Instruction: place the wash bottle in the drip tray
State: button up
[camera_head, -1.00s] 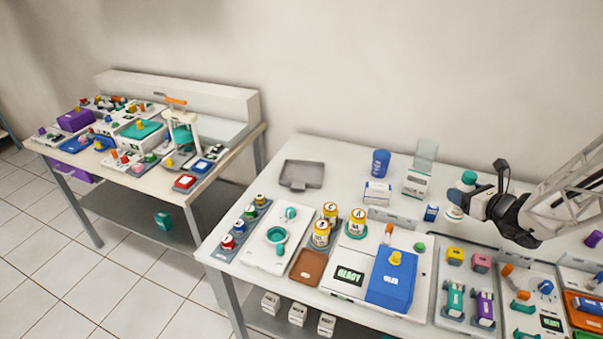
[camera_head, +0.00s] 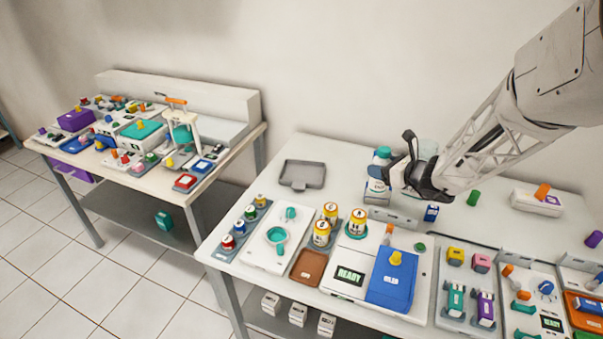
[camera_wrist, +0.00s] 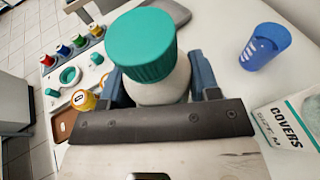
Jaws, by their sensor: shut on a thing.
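The wash bottle, white with a teal screw cap (camera_head: 382,154), is held upright in my gripper (camera_head: 392,174) above the back of the right table. In the wrist view, the bottle (camera_wrist: 160,90) sits between the two blue-grey fingers (camera_wrist: 156,84), its cap above them. Its lower part is hidden there. The drip tray (camera_head: 303,174), a shallow grey empty tray with a front tab, lies on the table to the left of the bottle. Part of the tray (camera_wrist: 172,10) shows at the top of the wrist view, beyond the cap.
A blue cup (camera_wrist: 265,46) and a white-and-teal covers box (camera_wrist: 287,128) stand to the right in the wrist view. Amber jars (camera_head: 330,212) and a white unit with a teal ring (camera_head: 276,236) stand in front of the tray. The table between bottle and tray looks clear.

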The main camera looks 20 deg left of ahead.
jog(key=s+a+n+g+y, duration=0.1)
jog(key=s+a+n+g, duration=0.25)
jog(key=a, duration=1.55)
jog(key=shift+m, duration=0.25)
jog(key=shift+s+a+f, duration=0.1)
jog(key=shift+a+f, duration=0.05)
jog(key=shift+f, duration=1.15)
jog(key=shift+s+a+f, duration=0.1)
jog(key=shift+f, duration=1.15)
jog(key=w+a+f, duration=0.1)
jog(key=w+a, duration=0.8)
jog(key=w, duration=0.4)
jog(key=shift+w+f, duration=0.2)
jog(key=shift+f, duration=0.1)
jog(key=shift+f, duration=1.65)
jog(key=shift+f, duration=0.15)
